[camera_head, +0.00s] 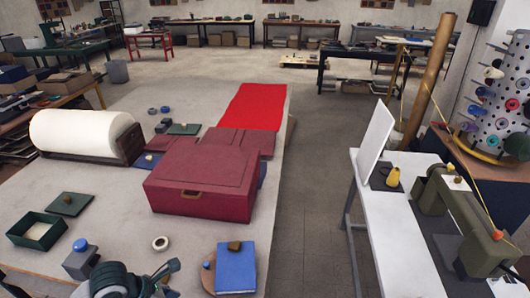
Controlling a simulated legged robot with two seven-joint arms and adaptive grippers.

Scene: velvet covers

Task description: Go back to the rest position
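My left gripper (168,278) shows at the bottom edge, left of centre, in dark grey and green. It is low over the near part of the pale table (200,225), and most of it is cut off by the frame. Its fingers are small and partly hidden, so I cannot tell whether they are open or shut, and I see nothing held. My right gripper is not in view. A blue covered block (236,268) with a small brown piece on top lies right of the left gripper.
A large maroon case (205,182) sits mid-table, with a red cloth (252,106) behind. A white roll (82,132) and open green box (36,231) are at left. A white bench (397,235) with a sewing machine (462,220) stands right, across a clear floor gap.

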